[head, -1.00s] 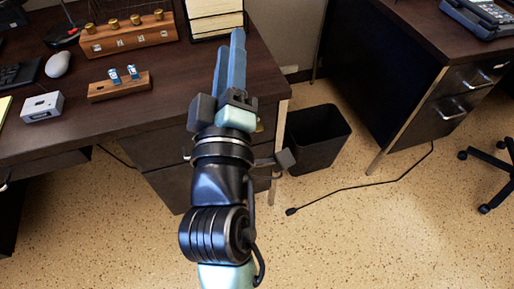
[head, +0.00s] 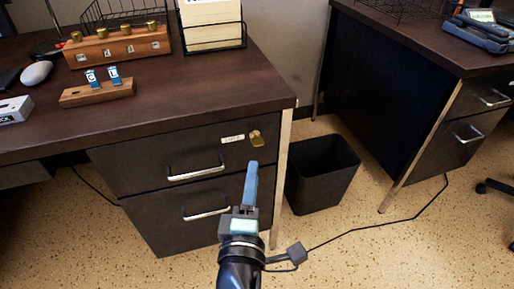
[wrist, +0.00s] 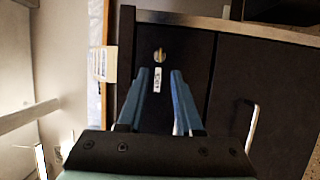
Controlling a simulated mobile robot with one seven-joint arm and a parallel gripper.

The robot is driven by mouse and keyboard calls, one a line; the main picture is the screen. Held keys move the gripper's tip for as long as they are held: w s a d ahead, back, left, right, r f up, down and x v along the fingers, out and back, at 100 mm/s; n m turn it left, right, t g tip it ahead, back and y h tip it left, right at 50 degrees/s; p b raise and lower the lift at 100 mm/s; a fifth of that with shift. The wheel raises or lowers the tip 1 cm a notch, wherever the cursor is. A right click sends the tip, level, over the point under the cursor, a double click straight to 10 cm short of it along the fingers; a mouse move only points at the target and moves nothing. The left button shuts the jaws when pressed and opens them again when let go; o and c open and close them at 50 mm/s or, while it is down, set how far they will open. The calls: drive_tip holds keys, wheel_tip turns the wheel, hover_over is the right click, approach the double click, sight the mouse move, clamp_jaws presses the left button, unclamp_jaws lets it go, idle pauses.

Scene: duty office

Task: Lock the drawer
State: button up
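The desk's upper drawer (head: 140,170) looks shut, with a metal handle (head: 195,173) and a white label (head: 232,139). A brass key or lock piece (head: 256,138) sits at its upper right. In the wrist view the brass piece (wrist: 159,55) and the label (wrist: 157,80) show beyond and between my fingers. My gripper (head: 252,170) is in front of the drawer, just below the brass piece in the head view. In the wrist view my gripper (wrist: 160,85) is open, with two blue fingers apart and nothing between them. It appears short of the drawer front.
A lower drawer with a handle (head: 206,213) is below. A black bin (head: 322,172) stands right of the desk leg. A wooden block with two blue-tagged keys (head: 98,92), a wooden key box (head: 118,46) and a paper tray (head: 212,28) are on the desk.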

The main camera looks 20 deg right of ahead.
drive_tip(key=b+x, duration=0.2)
drive_tip(key=x, duration=0.7)
clamp_jaws()
idle(1.3)
